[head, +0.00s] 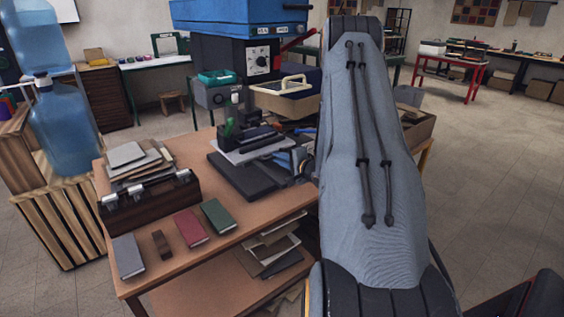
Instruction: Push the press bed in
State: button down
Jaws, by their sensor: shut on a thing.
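The press (245,55), with a blue head and a dial on its front panel, stands at the back of the brown table. A flat dark slab, which looks like the press bed (246,183), juts out in front of it towards me. A pale plate (265,151) with dark blocks lies at the slab's back. My gripper (290,162) is partly seen at the slab's right side, low beside the table top. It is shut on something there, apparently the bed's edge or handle. My own arm hides its right side, and the fingertips are too small to tell apart.
On the table (165,247) lie a pile of covers (137,163), a dark wooden box (150,203) and several small books, including a green one (217,215). A cream-handled box (285,95) stands behind. A water cooler (60,120) is at left. Floor at right is open.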

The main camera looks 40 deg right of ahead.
jog(key=x, duration=0.2)
jog(key=shift+w+r, duration=0.15)
jog(key=shift+w, duration=0.15)
jog(key=shift+r, duration=0.1)
jog(key=c, duration=1.8)
grip_release()
jog(key=shift+w, duration=0.1)
jog(key=b+v, duration=0.2)
jog(key=v, duration=0.6)
